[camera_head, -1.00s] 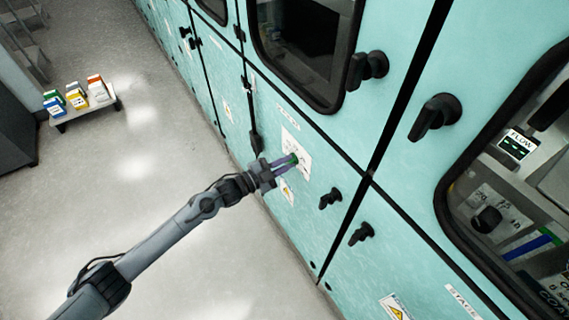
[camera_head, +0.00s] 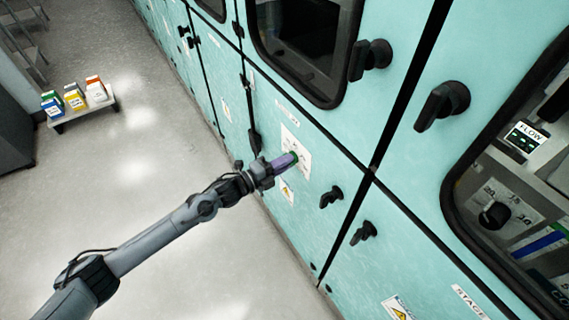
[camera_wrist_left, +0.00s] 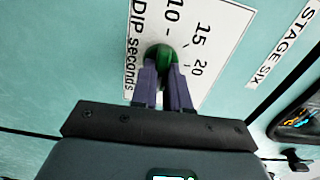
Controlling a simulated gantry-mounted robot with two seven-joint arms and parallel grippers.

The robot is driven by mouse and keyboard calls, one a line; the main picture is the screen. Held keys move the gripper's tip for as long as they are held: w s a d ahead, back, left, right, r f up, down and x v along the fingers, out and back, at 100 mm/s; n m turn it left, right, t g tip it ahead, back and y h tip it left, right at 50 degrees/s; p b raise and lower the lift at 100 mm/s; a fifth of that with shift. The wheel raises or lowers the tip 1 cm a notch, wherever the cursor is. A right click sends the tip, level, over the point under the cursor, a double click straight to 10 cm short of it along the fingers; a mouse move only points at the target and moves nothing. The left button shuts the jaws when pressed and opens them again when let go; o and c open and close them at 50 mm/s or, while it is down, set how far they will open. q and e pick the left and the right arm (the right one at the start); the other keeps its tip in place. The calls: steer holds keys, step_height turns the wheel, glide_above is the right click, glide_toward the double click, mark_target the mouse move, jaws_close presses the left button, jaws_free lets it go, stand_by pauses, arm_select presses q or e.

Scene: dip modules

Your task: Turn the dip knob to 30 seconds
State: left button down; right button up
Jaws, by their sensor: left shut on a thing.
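The dip knob (camera_wrist_left: 162,52) is green and sits on a white dial plate (camera_wrist_left: 213,38) lettered "DIP seconds". The numbers 10, 15 and 20 show on the plate in the left wrist view; my gripper hides part of the dial, and I cannot read a 30 there. In the head view the knob (camera_head: 294,155) is a small green patch at my fingertips. My left gripper (camera_head: 287,160) has its purple fingers shut on the knob, one on each side in the left wrist view (camera_wrist_left: 163,72). Which number the knob points to is unclear. My right gripper is out of view.
The plate is on a teal cabinet wall (camera_head: 335,165) with black handles (camera_head: 331,197) nearby. A "STAGE SIX" label (camera_wrist_left: 286,40) is to the right in the wrist view. A low stand with coloured boxes (camera_head: 75,98) is far left. The floor (camera_head: 140,170) is open.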

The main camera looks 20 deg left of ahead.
arm_select(q)
steer(key=shift+m, duration=0.4)
steer(key=c, duration=1.1)
jaws_free()
steer(key=shift+s+a, duration=0.1)
steer(key=shift+p+v, duration=0.85)
steer(key=shift+v, duration=4.45)
